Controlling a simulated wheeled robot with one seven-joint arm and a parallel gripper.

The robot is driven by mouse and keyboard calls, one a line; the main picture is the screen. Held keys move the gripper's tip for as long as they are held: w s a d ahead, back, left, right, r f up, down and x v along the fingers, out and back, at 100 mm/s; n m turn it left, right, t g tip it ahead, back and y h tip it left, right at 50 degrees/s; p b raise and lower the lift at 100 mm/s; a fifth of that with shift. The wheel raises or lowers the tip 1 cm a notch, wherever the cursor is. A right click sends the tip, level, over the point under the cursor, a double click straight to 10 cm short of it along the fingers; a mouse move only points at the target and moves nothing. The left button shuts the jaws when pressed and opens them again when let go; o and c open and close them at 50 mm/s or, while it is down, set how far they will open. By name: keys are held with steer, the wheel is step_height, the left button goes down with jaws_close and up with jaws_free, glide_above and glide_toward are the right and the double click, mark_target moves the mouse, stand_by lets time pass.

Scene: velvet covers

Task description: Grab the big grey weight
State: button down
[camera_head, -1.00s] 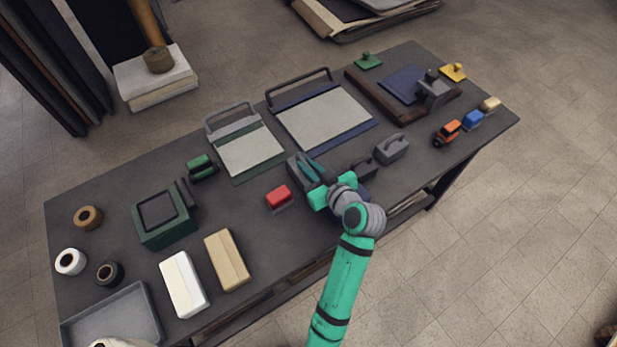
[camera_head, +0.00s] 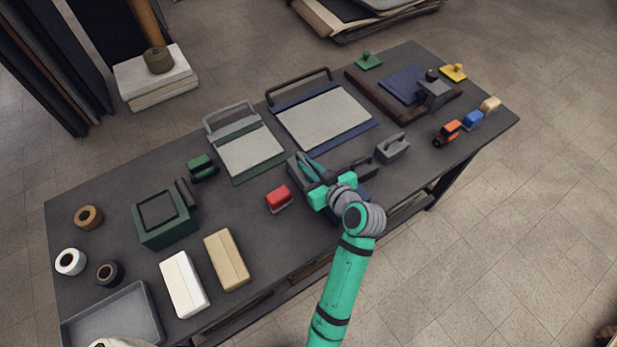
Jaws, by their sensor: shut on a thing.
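My gripper (camera_head: 311,169) is over the middle of the table, its teal fingers shut on a grey block, the big grey weight (camera_head: 296,172). A smaller grey weight with a handle (camera_head: 393,149) stands to the right, apart from my gripper. A dark handled piece (camera_head: 363,168) sits just right of my gripper, partly hidden by it.
A red block (camera_head: 279,197) lies close left of my gripper. Two boards with handles, one green-edged (camera_head: 250,152) and one blue-edged (camera_head: 325,118), lie behind. A brown frame (camera_head: 372,100) with a grey block (camera_head: 434,92) is at the right. The dark table (camera_head: 110,200) has free patches.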

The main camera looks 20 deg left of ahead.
steer(key=shift+w+d, duration=0.1)
steer(key=shift+w+r, duration=0.1)
steer(key=shift+r, duration=0.2)
steer(key=shift+r, duration=0.1)
